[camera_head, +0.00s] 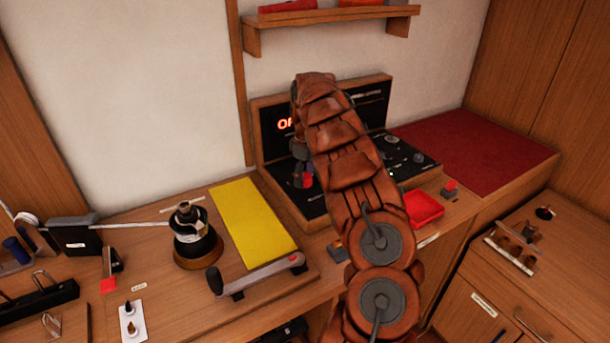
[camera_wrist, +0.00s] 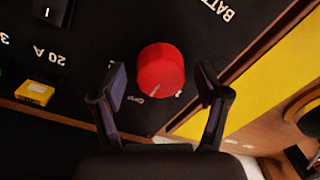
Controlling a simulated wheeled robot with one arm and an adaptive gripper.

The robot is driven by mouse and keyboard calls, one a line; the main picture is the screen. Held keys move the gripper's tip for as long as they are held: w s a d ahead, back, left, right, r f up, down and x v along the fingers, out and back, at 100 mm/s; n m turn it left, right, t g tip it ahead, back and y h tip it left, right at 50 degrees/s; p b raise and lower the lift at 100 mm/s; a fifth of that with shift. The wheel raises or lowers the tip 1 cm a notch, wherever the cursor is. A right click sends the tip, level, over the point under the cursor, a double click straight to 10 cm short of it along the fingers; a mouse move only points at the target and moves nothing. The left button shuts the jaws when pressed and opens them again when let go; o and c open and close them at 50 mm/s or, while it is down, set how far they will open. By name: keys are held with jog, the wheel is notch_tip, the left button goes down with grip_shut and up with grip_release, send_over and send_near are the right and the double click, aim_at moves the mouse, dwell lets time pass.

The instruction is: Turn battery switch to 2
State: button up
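The battery switch is a round red knob (camera_wrist: 160,70) on a black panel, with part of a white "BATT" label beside it in the wrist view. A white pointer line shows near the knob's lower edge, by small print I cannot read surely. My gripper (camera_wrist: 161,80) is open, with one finger on each side of the knob and visible gaps between them. In the head view the knob (camera_head: 304,181) shows small below my gripper (camera_head: 302,165), on the black control panel (camera_head: 314,203). My arm hides much of the panel.
A partly hidden red display (camera_head: 285,124) glows on the upright panel. A rocker switch (camera_wrist: 50,10) and a yellow part (camera_wrist: 35,92) lie left of the knob. A yellow mat (camera_head: 250,222), a winch (camera_head: 192,237) and a red tray (camera_head: 425,208) are nearby.

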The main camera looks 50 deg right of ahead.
jog(key=c, duration=1.1)
jog(key=shift+o, duration=0.2)
jog(key=shift+f+m+b, duration=0.15)
jog(key=shift+m+b, duration=0.35)
jog(key=shift+b, duration=0.25)
jog(key=shift+a+b, duration=0.1)
jog(key=shift+b, duration=0.2)
jog(key=m+b, duration=0.2)
jog(key=m, duration=0.2)
jog(key=shift+b, duration=0.35)
jog(key=m+b, duration=0.1)
jog(key=m, duration=0.3)
jog(key=shift+t, duration=0.3)
jog(key=shift+s+m+b, duration=0.1)
jog(key=shift+m+b, duration=0.45)
jog(key=shift+m, duration=0.85)
